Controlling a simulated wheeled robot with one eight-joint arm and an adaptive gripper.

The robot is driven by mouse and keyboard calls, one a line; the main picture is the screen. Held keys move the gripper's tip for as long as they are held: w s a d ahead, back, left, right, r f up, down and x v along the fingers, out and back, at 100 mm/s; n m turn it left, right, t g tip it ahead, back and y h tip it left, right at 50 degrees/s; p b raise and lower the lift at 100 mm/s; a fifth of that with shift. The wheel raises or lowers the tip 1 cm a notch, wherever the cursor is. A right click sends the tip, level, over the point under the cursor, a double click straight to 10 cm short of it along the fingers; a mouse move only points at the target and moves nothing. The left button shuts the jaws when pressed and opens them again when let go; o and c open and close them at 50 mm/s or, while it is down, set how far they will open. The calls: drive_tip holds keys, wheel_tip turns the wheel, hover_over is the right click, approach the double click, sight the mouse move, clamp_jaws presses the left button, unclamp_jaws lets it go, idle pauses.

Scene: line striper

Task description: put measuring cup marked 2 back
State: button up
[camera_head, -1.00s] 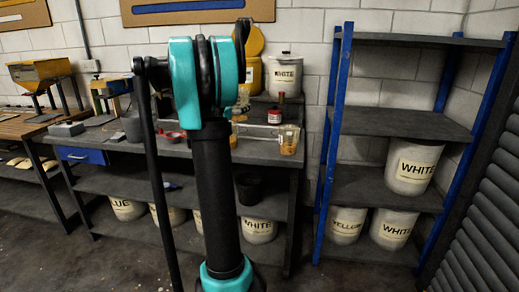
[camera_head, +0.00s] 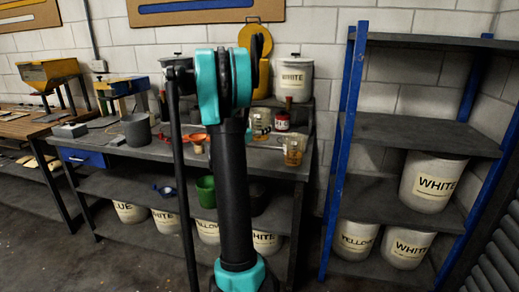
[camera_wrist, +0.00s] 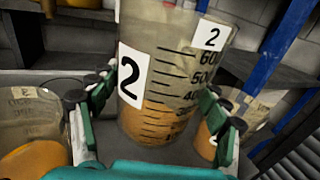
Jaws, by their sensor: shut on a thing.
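The measuring cup marked 2 (camera_wrist: 150,75) is a clear graduated beaker with orange stuff in its lower part. It fills the middle of the wrist view, slightly tilted in the picture, with a white "2" label on its front and another higher up. My gripper (camera_wrist: 160,118) is shut on it, one green finger on each side. Whether its base touches a surface is hidden. In the head view my arm hides the gripper; one clear measuring cup (camera_head: 293,150) with amber contents shows at the bench's right end, its mark unreadable.
In the wrist view, another clear cup (camera_wrist: 30,130) with orange contents is at left, and an orange-filled one (camera_wrist: 205,142) is behind at right. In the head view, red (camera_head: 281,122) and grey (camera_head: 137,130) containers stand on the bench (camera_head: 160,152). A blue-posted shelf (camera_head: 400,188) holds white buckets.

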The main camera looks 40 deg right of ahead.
wheel_tip(320, 180, down, 10)
drive_tip(key=shift+f, duration=0.1)
idle(0.4)
drive_tip(key=shift+f, duration=0.1)
drive_tip(key=o, duration=1.5)
